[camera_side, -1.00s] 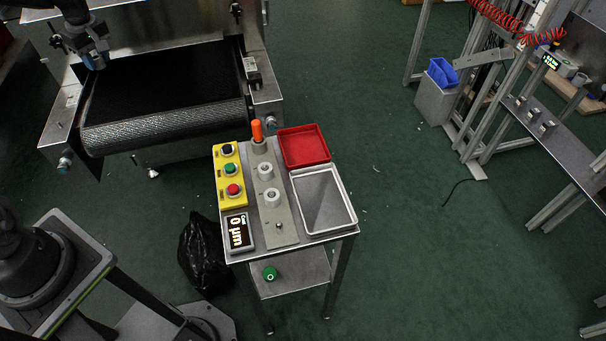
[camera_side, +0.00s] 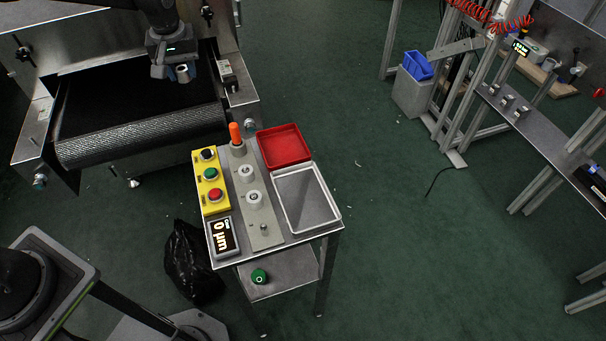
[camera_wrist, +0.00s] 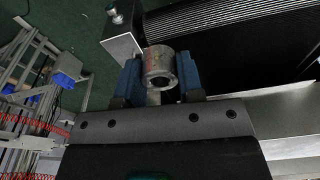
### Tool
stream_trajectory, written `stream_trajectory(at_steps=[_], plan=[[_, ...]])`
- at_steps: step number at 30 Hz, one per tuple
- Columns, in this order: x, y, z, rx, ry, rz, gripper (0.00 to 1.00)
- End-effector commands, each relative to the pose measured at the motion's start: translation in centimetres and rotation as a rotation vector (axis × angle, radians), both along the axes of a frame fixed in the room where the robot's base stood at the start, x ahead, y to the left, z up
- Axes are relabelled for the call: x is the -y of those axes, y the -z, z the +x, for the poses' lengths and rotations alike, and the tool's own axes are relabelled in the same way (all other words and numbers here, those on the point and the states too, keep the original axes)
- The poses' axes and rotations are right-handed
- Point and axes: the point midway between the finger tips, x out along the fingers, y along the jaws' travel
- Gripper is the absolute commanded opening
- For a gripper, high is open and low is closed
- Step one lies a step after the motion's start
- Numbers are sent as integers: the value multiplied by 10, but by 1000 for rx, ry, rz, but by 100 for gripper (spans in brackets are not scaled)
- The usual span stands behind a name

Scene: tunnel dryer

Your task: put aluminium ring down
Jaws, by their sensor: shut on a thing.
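The aluminium ring (camera_wrist: 160,68) is a short grey metal cylinder with a round bore. My gripper (camera_wrist: 158,82) is shut on it, one blue finger on each side, in the wrist view. In the side view the ring (camera_side: 183,74) shows small and pale under my gripper (camera_side: 174,72), at the top left. It is held above the right part of the dryer's black belt (camera_side: 140,105). The exact height of the ring over the belt cannot be told.
A small cart (camera_side: 222,262) stands in the middle with a yellow button box (camera_side: 211,182), a grey fixture strip (camera_side: 262,222), a red tray (camera_side: 283,147) and a white-rimmed metal tray (camera_side: 338,212). A dark display (camera_side: 223,238) reads 0 µm. A metal bracket (camera_side: 229,77) flanks the belt.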

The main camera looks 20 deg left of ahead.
Motion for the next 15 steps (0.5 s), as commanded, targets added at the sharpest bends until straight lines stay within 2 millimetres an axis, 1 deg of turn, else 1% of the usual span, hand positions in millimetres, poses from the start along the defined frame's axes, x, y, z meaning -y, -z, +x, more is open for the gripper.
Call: stream_trajectory(at_steps=[1, 2, 3, 5, 6, 9, 12, 15], plan=[[30, 0, -3, 0, 78, 0, 11], [45, -1, -5, 1, 122, 0, 11], [66, 0, -8, 1, 180, 1, 11], [96, 0, -15, 1, 266, 1, 11], [114, 0, -21, 1, 321, 1, 11], [154, 0, -35, 3, 440, 2, 11], [182, 0, -47, 3, 527, 2, 11], [201, 0, -57, 4, 592, 3, 11]])
